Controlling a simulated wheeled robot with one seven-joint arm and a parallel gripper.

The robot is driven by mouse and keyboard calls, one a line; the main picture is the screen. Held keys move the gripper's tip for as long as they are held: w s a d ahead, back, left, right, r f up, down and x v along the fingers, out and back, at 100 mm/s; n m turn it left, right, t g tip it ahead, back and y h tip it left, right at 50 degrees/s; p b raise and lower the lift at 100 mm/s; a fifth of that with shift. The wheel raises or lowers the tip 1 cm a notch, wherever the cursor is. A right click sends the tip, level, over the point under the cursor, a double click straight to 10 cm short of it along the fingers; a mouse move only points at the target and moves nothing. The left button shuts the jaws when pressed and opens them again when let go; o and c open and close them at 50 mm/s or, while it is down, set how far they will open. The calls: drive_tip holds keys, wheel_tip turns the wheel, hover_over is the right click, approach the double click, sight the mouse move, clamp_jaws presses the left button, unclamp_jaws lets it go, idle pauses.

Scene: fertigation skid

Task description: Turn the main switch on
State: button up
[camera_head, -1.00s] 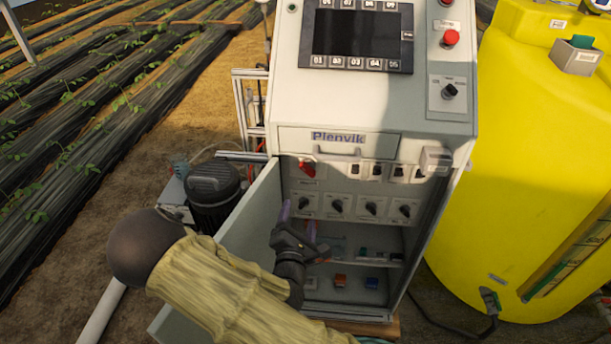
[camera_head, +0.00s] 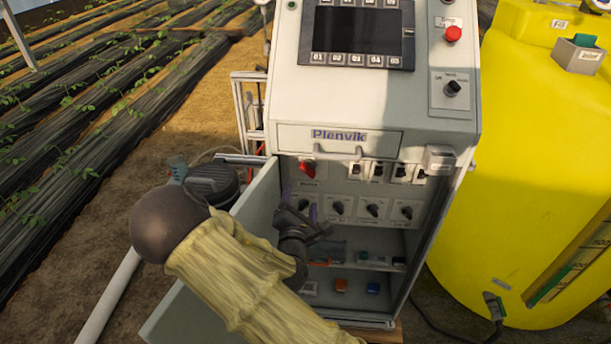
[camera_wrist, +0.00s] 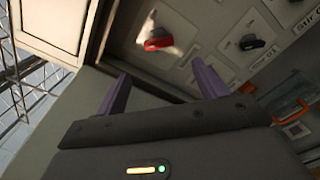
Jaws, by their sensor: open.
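The main switch looks to be the red rotary handle (camera_head: 306,169) at the upper left of the open cabinet's inner panel. In the wrist view the red handle (camera_wrist: 158,43) sits on a light plate, beyond and above the fingertips. My gripper (camera_head: 301,201) is inside the cabinet opening, below the red handle and in front of the black knobs. In the wrist view my gripper's two purple fingers (camera_wrist: 160,75) are spread apart with nothing between them. The fingers are apart from the handle. Its on and off marks are too small to read.
Several black knobs (camera_head: 373,210) line the panel right of my gripper. The open cabinet door (camera_head: 258,215) stands close on the left. A shelf with small items (camera_head: 365,262) lies below. A yellow tank (camera_head: 535,170) stands to the right.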

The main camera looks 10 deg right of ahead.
sight(306, 173)
drive_tip(key=p+x, duration=0.1)
drive_tip(key=x, duration=1)
drive_tip(key=shift+w+d, duration=0.1)
drive_tip(key=shift+w, duration=0.15)
drive_tip(key=c, duration=1)
